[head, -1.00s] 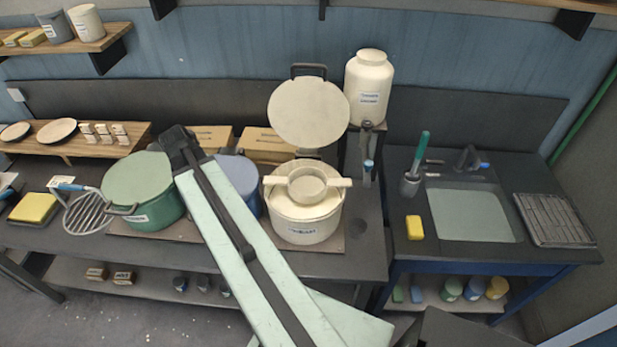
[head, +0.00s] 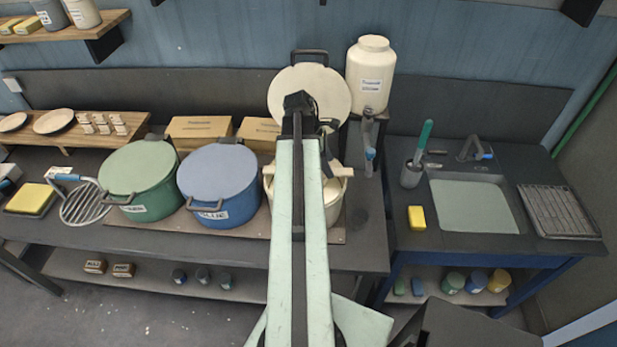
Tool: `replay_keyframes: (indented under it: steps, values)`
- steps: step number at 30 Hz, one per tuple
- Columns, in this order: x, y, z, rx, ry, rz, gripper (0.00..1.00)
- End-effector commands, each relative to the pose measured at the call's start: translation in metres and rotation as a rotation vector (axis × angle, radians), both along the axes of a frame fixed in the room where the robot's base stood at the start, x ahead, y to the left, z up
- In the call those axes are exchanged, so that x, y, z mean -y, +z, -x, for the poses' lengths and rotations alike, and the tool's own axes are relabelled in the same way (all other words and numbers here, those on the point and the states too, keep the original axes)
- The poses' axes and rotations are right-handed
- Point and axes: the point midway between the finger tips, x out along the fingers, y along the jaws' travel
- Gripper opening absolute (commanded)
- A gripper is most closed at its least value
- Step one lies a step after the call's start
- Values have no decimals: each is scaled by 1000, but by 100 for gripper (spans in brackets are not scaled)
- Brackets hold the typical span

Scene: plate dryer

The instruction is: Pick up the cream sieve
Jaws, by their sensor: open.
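The cream sieve (head: 333,188) sits at the mouth of the cream pot (head: 337,212), mostly hidden behind my arm. Only a part on its right side shows clearly, near a light bar at the pot's rim. The pot's round cream lid (head: 336,92) stands raised behind it. My gripper (head: 328,150) is open, over the back of the pot and in front of the lid. My arm hides part of it. I cannot tell whether it touches the sieve.
A blue pot (head: 218,172) and a green pot (head: 139,178), both lidded, stand left of the cream pot. A cream canister (head: 371,75) with a tap stands at the back right. Farther right is the sink (head: 475,207) with a yellow sponge (head: 416,218) beside it.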

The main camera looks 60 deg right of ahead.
Motion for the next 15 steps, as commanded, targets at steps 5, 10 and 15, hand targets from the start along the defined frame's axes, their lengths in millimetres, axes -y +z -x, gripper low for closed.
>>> replay_keyframes:
  steps: [5, 10, 15]
  values:
    - [5, -17, 2, 0, -1, 0, 60]
    - [12, -46, 8, 0, -2, 1, 60]
    - [13, -49, 12, 1, -1, 1, 60]
